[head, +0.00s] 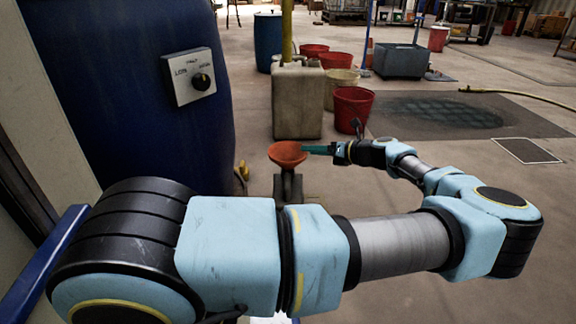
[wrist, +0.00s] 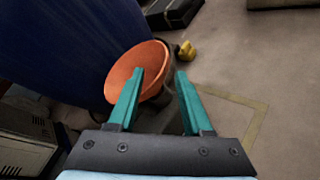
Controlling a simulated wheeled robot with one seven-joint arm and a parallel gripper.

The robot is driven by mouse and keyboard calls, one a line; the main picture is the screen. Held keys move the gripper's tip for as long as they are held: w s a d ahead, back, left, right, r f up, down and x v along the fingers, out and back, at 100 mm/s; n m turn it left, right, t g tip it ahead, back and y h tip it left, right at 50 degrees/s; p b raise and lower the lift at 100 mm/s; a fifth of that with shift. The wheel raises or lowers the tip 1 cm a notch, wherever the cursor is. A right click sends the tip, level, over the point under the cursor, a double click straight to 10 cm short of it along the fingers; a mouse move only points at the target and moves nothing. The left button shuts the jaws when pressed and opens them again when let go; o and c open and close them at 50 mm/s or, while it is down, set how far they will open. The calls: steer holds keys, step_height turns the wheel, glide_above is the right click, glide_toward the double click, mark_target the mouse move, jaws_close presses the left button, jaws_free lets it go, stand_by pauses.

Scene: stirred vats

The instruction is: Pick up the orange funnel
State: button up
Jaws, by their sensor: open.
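The orange funnel (head: 287,153) sits wide mouth up on a dark stand (head: 288,186) in the head view, just right of the blue vat. My gripper (head: 318,149) reaches it from the right, its teal fingers close to the funnel's rim. In the wrist view the funnel (wrist: 138,72) lies ahead and left of centre. My open gripper (wrist: 160,74) has its left finger overlapping the funnel's bowl and its right finger clear of it to the right. Whether a finger touches the funnel I cannot tell. The funnel's lower part is mostly hidden.
A large blue vat (head: 120,100) with a dial box (head: 188,77) stands at the left. A pale jerrycan (head: 298,103) and a red bucket (head: 352,106) stand behind the funnel. A small yellow object (wrist: 186,49) lies beyond it. The floor to the right is mostly open.

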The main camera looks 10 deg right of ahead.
mark_target(298, 150)
steer(key=b+x, duration=0.2)
steer(key=x, duration=0.3)
steer(key=shift+a+f, duration=0.1)
steer(key=shift+f, duration=0.05)
steer(key=shift+w+a, duration=0.3)
steer(key=shift+w, duration=0.05)
jaws_close()
